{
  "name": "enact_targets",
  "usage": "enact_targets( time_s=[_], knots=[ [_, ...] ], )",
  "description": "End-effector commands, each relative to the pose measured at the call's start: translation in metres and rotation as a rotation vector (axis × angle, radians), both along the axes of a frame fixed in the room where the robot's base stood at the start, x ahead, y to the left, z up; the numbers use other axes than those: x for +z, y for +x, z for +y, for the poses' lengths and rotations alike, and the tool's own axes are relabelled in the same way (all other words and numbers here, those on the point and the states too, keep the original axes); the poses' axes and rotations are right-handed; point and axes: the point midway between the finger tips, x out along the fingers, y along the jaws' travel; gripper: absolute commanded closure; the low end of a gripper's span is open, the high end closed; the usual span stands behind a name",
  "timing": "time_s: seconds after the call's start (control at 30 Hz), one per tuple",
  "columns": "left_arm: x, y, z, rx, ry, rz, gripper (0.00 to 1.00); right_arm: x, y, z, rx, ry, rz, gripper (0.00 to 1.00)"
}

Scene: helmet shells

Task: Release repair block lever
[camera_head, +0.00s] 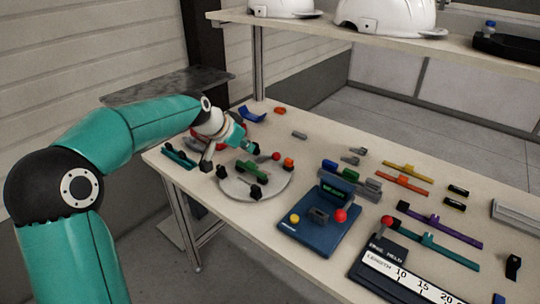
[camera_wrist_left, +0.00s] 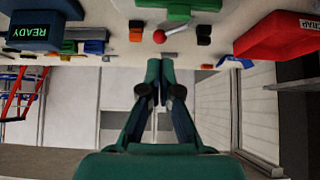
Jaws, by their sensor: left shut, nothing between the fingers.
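A red-knobbed lever (camera_head: 276,156) stands at the far edge of a round grey plate. The plate (camera_head: 235,187) carries a green block (camera_head: 251,170) between black clamps. In the left wrist view the lever's red knob (camera_wrist_left: 159,36) sits on a thin metal rod near the green block (camera_wrist_left: 180,11). My left gripper (camera_head: 251,147) is shut and empty, close to the knob on its left in the head view. In the left wrist view its fingertips (camera_wrist_left: 160,66) meet below the knob, apart from it in the picture. My right gripper is not in view.
An orange block (camera_head: 288,164) stands just right of the lever. A blue station (camera_head: 318,228) with a red ball and a small screen stands to the right. Colored bars (camera_head: 437,226) lie at the far right. A shelf (camera_head: 380,38) with white helmets hangs over the back.

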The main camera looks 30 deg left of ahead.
Motion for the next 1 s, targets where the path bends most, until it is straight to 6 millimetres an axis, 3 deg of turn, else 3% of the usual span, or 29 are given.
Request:
enact_targets(
  time_s=[0.23, 0.6, 0.8, 1.0],
  knots=[
    [-0.022, 0.017, -0.001, 0.001, -0.002, 0.004, 1.0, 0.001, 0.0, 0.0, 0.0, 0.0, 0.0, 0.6],
    [-0.078, 0.066, -0.003, 0.002, -0.001, 0.003, 1.0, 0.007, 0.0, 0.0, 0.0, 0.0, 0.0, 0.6],
    [-0.087, 0.091, -0.004, 0.002, 0.001, 0.001, 1.0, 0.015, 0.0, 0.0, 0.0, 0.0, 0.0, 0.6],
    [-0.091, 0.099, -0.004, 0.002, 0.001, 0.0, 1.0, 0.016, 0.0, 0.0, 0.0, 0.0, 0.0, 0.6]
  ],
)
